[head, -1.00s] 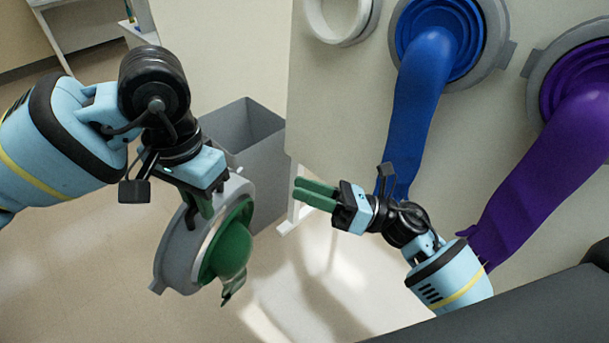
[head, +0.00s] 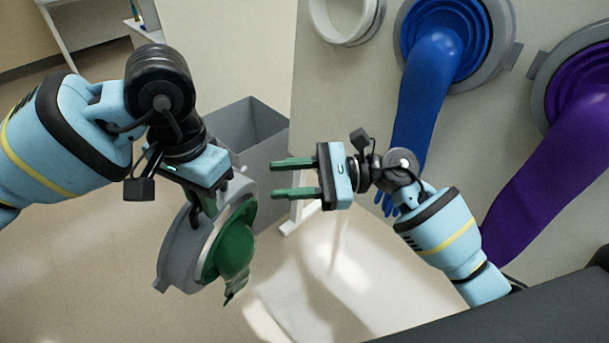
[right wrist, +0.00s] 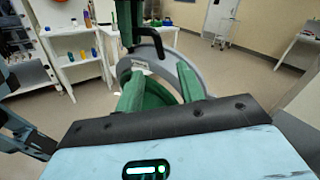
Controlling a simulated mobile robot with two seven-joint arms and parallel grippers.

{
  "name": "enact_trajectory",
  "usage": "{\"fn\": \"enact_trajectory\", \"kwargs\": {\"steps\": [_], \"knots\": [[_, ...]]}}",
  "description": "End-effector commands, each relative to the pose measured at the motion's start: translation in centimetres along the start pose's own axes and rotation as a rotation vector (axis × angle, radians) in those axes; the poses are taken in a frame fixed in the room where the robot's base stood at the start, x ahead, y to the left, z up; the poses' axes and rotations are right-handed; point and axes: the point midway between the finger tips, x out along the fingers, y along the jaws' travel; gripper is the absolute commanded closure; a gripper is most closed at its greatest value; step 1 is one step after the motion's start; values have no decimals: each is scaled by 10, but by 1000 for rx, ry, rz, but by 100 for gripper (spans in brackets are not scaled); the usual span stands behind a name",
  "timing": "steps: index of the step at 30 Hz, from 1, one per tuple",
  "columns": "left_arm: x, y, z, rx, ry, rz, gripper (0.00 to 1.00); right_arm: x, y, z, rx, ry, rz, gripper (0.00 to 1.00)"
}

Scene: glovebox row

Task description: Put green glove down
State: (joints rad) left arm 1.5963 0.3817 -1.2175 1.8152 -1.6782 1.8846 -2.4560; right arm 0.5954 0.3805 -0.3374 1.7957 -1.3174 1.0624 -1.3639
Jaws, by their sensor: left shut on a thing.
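The green glove (head: 237,250) hangs from a grey ring (head: 172,262), tilted in the air. My left gripper (head: 207,205) is shut on the ring's upper rim and holds ring and glove together. My right gripper (head: 283,178) is open and empty, to the right of the glove, its fingers pointing left towards it. In the right wrist view the green glove (right wrist: 150,93) and grey ring (right wrist: 189,72) show beyond and between the open fingers, apart from them. Part of the ring is hidden behind the glove and my left fingers.
A grey open bin (head: 250,140) stands on the floor behind the held glove. The glovebox wall carries an empty white port ring (head: 345,25), a blue glove (head: 425,95) and a purple glove (head: 560,150). Shelves with bottles (right wrist: 75,45) stand further off. The floor below is clear.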

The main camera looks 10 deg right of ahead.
Motion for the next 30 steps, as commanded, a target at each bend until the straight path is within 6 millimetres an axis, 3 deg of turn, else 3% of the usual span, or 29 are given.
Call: {"fn": "enact_trajectory", "kwargs": {"steps": [9,15,28,30], "knots": [[-2,0,0,0,4,-1,100,54,0,2,0,-3,1,62],[-2,0,0,0,4,-1,100,76,0,1,2,-1,-1,62],[-2,0,0,0,4,-1,100,84,0,1,1,0,-1,62],[-2,0,0,0,4,-1,100,84,0,1,1,0,-1,69]]}}
